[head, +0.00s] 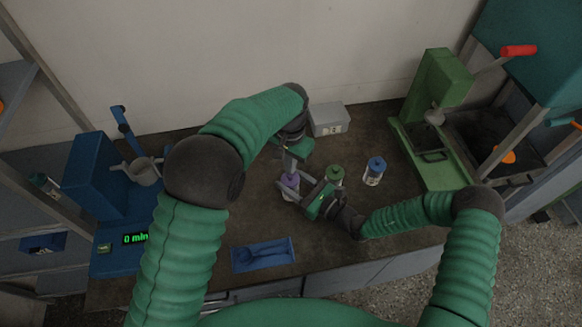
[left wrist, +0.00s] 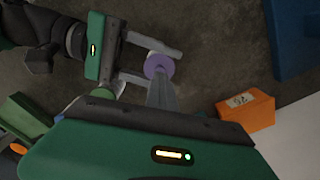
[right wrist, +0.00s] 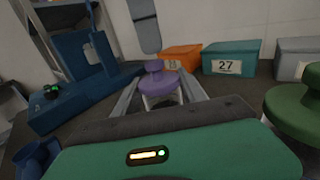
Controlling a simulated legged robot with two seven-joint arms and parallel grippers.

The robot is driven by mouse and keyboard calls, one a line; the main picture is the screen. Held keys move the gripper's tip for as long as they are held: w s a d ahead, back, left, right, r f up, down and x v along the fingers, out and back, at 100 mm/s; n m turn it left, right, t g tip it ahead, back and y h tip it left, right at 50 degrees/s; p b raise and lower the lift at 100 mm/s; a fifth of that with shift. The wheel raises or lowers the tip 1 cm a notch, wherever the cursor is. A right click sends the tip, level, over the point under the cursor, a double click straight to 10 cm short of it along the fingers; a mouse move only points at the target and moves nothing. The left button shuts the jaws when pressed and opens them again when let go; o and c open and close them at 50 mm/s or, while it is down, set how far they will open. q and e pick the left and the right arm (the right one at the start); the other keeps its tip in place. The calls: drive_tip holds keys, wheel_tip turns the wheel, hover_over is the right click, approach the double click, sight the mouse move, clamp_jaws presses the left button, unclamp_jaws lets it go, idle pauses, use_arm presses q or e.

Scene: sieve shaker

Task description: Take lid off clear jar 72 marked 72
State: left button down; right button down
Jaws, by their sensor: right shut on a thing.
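A clear jar with a purple knobbed lid (head: 290,181) stands on the dark bench; no 72 marking is readable. The purple lid (right wrist: 155,82) sits on the jar and also shows in the left wrist view (left wrist: 158,65). My right gripper (head: 286,188) reaches in from the right, its two fingers shut on the jar's sides below the lid. My left gripper (head: 289,172) points down from above. Its fingers look together, with their tips just over the lid's knob (right wrist: 153,66) in the right wrist view. A small gap seems to separate them.
A green-lidded jar (head: 335,174) stands close right of my right gripper, and a blue-lidded jar (head: 374,170) farther right. A blue tray (head: 262,255) lies at the front. Blue (head: 97,190) and green (head: 437,85) machines flank the bench. Labelled boxes (right wrist: 232,58) stand behind.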

use_arm(q)
drive_tip(key=shift+s, duration=0.1)
use_arm(e)
drive_tip(key=shift+s+f, duration=0.1)
use_arm(q)
drive_tip(key=c, duration=2.1)
unclamp_jaws()
drive_tip(key=shift+c, duration=0.2)
drive_tip(key=o, duration=0.4)
drive_tip(key=shift+o, duration=0.2)
wheel_tip(320, 180, up, 12)
drive_tip(key=shift+d+f, duration=0.1)
use_arm(e)
drive_tip(key=c, duration=0.6)
unclamp_jaws()
